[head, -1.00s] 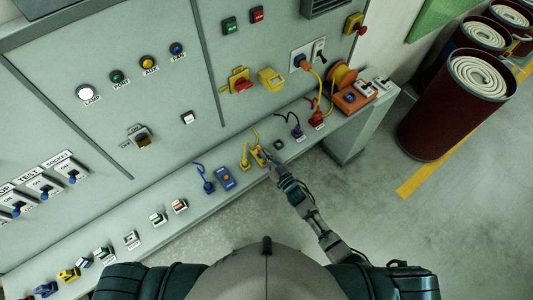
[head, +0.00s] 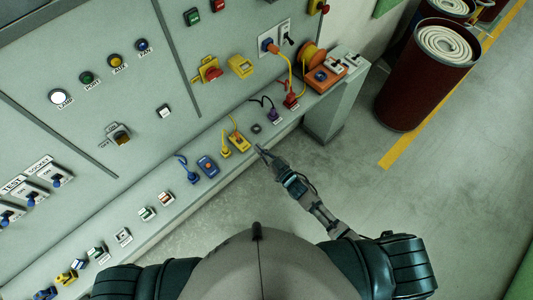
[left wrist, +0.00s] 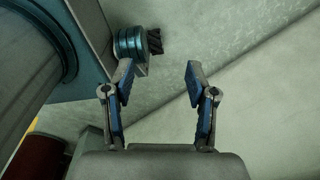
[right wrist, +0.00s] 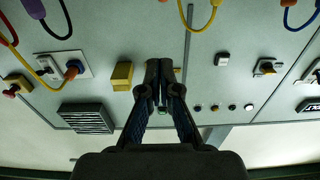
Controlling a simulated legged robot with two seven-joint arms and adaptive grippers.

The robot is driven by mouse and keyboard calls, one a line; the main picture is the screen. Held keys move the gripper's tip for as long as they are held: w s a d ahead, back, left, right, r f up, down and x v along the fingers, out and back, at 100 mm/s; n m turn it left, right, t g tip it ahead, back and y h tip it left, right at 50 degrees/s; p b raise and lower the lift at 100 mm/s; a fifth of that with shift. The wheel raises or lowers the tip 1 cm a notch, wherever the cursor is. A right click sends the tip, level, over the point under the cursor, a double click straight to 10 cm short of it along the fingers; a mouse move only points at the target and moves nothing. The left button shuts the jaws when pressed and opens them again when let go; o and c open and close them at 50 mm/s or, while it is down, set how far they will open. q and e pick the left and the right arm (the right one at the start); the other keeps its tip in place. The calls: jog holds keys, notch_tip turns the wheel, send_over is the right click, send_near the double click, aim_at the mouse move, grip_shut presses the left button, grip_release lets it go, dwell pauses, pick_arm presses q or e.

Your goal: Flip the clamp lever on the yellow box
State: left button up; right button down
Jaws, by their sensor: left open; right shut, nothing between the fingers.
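A blue box (head: 208,166) and a purple plug (head: 274,114) flank the yellow box on the ledge. Above is a wall panel with a yellow cover (head: 240,67) and a red-handled switch (head: 211,73).

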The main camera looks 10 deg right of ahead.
jog(key=s+d+f+m+g+h+b, duration=0.1)
jog(key=s+d+f+g+h, duration=0.25)
jog(key=f, duration=0.75)
jog(key=s+d+f+m+h+b, duration=0.1)
jog(key=s+d+f+h, duration=0.1)
jog(key=s+d+f, duration=0.6)
jog(key=s+d+f+m+g+h+b, duration=0.1)
jog(key=d+f+g+h, duration=0.1)
jog(key=f, duration=1.1)
pick_arm(q)
notch_tip(320, 180, down, 6)
jog(key=b, duration=0.3)
jog(key=shift+w+a, duration=0.4)
jog(key=shift+w, duration=0.05)
pick_arm(e)
jog(key=s+d+f+g+h, duration=0.1)
jog(key=s+d+f+g, duration=0.1)
jog(key=s+f, duration=0.4)
jog(key=s+d+f+m+g+h, duration=0.1)
jog(key=s+f, duration=0.5)
jog(key=s, duration=0.9)
jog(key=s+d+f+g+h, duration=0.1)
jog(key=s+d+f+g, duration=0.2)
jog(key=s, duration=0.8)
notch_tip(320, 180, down, 4)
jog(key=shift+d+m+g, duration=0.3)
jog(key=shift+m+g, duration=0.1)
jog(key=shift+g, duration=0.75)
